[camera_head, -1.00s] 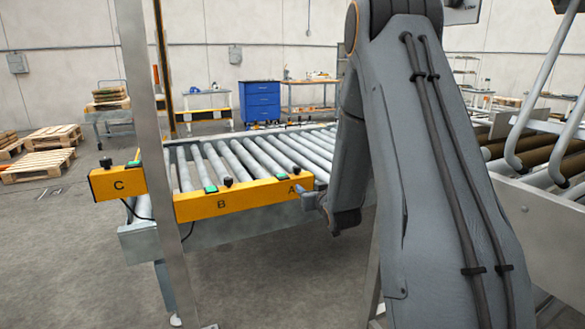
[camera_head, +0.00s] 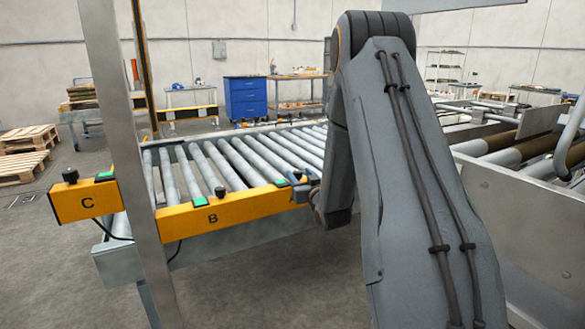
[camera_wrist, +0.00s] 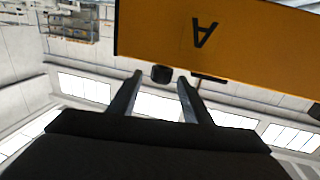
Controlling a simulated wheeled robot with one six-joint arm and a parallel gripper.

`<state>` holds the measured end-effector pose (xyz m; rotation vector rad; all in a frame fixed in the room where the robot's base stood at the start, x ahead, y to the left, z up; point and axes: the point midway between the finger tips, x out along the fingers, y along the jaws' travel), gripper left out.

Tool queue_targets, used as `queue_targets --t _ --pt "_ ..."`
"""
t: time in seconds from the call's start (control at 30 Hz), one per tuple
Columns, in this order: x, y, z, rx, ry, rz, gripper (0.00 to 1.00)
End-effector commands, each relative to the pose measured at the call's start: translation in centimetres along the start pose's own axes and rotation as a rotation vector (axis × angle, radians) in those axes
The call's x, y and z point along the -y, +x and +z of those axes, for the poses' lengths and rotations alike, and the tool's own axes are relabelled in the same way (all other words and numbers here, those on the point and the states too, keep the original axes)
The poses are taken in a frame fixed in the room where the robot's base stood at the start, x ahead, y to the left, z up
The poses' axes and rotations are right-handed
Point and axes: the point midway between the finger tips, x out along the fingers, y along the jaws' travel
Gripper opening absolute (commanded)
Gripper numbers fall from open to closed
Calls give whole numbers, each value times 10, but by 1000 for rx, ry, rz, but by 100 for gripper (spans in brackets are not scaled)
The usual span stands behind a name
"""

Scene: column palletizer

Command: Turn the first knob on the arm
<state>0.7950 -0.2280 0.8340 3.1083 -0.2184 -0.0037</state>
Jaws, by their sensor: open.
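The yellow panel marked A shows upside down in the wrist view (camera_wrist: 245,40), and a black knob (camera_wrist: 162,73) sits at its edge. My gripper (camera_wrist: 160,80) is open, with its two fingertips on either side of that knob. I cannot tell if they touch it. In the head view my gripper (camera_head: 303,188) is at the right end of the yellow panel (camera_head: 245,206), covering the letter A. The knob by B (camera_head: 220,191) and the knob by C (camera_head: 70,175) are black and stand beside green buttons.
A roller conveyor (camera_head: 245,158) lies behind the panels. A grey upright post (camera_head: 128,170) stands in front, between B and C. Another conveyor with a metal side wall (camera_head: 520,215) is at the right. A blue cabinet (camera_head: 246,98) and pallets (camera_head: 25,150) are further back.

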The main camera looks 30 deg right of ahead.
Motion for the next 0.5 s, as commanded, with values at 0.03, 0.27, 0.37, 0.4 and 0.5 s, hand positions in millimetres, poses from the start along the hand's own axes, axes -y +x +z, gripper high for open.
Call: queue_targets --t 0.03,0.27,0.37,0.4,0.5 --pt "2 8 0 -2 0 -2 45" --pt "1 43 0 -2 -1 -2 45" --pt "0 55 0 -1 -1 -1 45" --pt "0 59 0 -1 -1 0 45" --pt "0 64 0 -1 -1 -1 45"
